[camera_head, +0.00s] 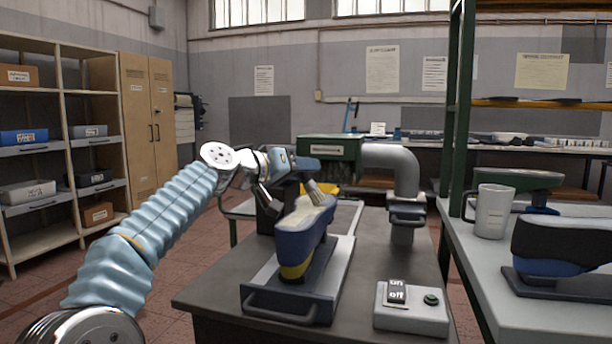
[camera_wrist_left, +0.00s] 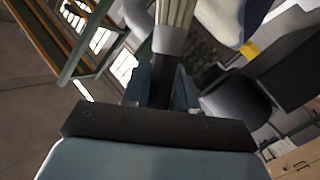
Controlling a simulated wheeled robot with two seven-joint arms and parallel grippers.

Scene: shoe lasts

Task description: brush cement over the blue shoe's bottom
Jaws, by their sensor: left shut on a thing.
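The blue shoe (camera_head: 302,245) is bottom up and tilted on a stand (camera_head: 335,265) on the dark bench, its yellow end low and toward me. Its pale bottom (camera_head: 303,213) faces up. My left gripper (camera_head: 286,172) is just above the shoe's far end. It is shut on a brush, whose metal collar (camera_wrist_left: 171,40) and pale bristles (camera_wrist_left: 178,12) show in the left wrist view. In the head view the brush (camera_head: 318,191) is close over the shoe's bottom; I cannot tell whether it touches. A blue and yellow part of the shoe (camera_wrist_left: 228,22) shows top right in the wrist view.
A grey extraction pipe (camera_head: 405,175) rises behind the shoe at right. A switch box (camera_head: 410,312) is at the bench's front right. A side table (camera_head: 540,320) holds a grey mug (camera_head: 493,211) and other shoes (camera_head: 560,245). A green post (camera_head: 456,100) stands between.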

